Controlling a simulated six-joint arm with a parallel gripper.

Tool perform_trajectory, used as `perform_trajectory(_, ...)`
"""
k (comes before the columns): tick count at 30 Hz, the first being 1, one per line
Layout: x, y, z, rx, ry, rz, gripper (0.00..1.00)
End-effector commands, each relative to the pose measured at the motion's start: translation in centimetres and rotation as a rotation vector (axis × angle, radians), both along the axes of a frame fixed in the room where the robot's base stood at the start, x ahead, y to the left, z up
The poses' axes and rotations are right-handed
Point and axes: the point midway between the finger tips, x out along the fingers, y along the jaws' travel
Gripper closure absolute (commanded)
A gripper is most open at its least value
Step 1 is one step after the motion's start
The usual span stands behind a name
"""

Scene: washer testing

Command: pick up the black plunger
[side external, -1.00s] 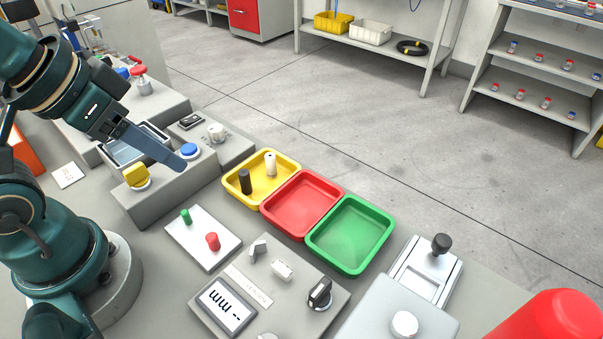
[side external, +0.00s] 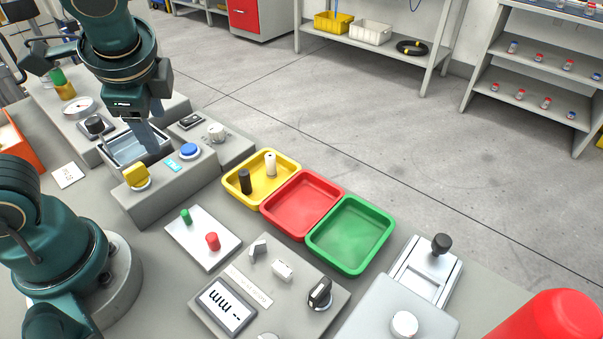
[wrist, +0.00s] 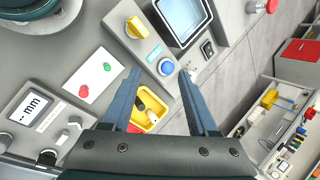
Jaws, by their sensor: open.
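The black plunger (side external: 245,181) is a small dark cylinder standing in the yellow tray (side external: 228,188), beside a white one (side external: 270,164). The yellow tray also shows in the wrist view (wrist: 156,124), partly hidden by my left finger, with a dark and a pale piece in it. My gripper (side external: 152,148) is high over the grey console and basin, to the left of the yellow tray and apart from the plunger. In the wrist view my gripper (wrist: 159,72) has its two fingers spread wide with nothing between them.
A red tray (side external: 302,205) and a green tray (side external: 350,235) stand empty beside the yellow one. The console carries a yellow knob (side external: 136,176) and a blue button (side external: 190,151). A white plate (side external: 203,238) with green and red buttons lies in front. The trays are open from above.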

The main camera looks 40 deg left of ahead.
Motion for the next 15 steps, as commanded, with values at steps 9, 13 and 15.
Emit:
perform_trajectory(9, 5.1, -1.4, -2.3, 0.399, 0.286, -0.389, 0.41)
perform_trajectory(13, 6.9, -3.1, -3.8, 0.561, 0.375, -0.537, 0.41)
perform_trajectory(15, 7.7, -4.3, -4.8, 0.648, 0.414, -0.615, 0.41)
